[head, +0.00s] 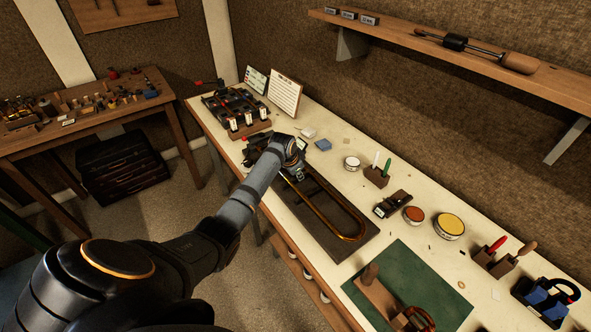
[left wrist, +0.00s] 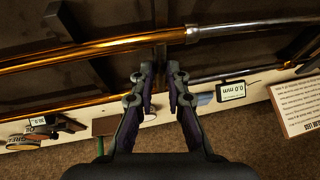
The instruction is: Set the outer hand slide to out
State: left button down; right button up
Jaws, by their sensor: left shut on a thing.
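The brass outer hand slide (head: 344,238) lies on a dark board (head: 372,240) on the bench, its U-bend toward the front right in the head view. In the left wrist view one brass slide tube (left wrist: 100,49) crosses the upper left, and a silver tube (left wrist: 245,27) continues from its end to the right. A second brass tube runs lower, partly behind my fingers. My left gripper (head: 293,164) is over the far end of the slide. In the left wrist view its fingers (left wrist: 160,72) are shut on the slide's cross brace, mostly hidden between them. My right gripper is not in view.
A small display reading 0.0 mm (left wrist: 232,90) stands close to the slide. A parts rack (head: 236,112) is beyond my gripper. A white jar (head: 351,162), a tool block (head: 377,176) and tins (head: 449,226) line the back. A green mat (head: 440,275) lies front right.

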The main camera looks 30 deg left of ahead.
pick_arm(q)
jog(key=shift+s+d+f, duration=0.1)
jog(key=shift+d+f, duration=0.05)
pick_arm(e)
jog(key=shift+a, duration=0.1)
pick_arm(q)
jog(key=c, duration=1.7)
grip_release()
jog(key=shift+c, duration=0.2)
jog(key=o, duration=0.4)
jog(key=shift+d, duration=0.25)
jog(key=shift+a, duration=0.15)
jog(key=shift+a+r, duration=0.1)
jog(key=shift+r, duration=0.25)
jog(key=v, duration=1.1)
jog(key=shift+s+d+r, duration=0.2)
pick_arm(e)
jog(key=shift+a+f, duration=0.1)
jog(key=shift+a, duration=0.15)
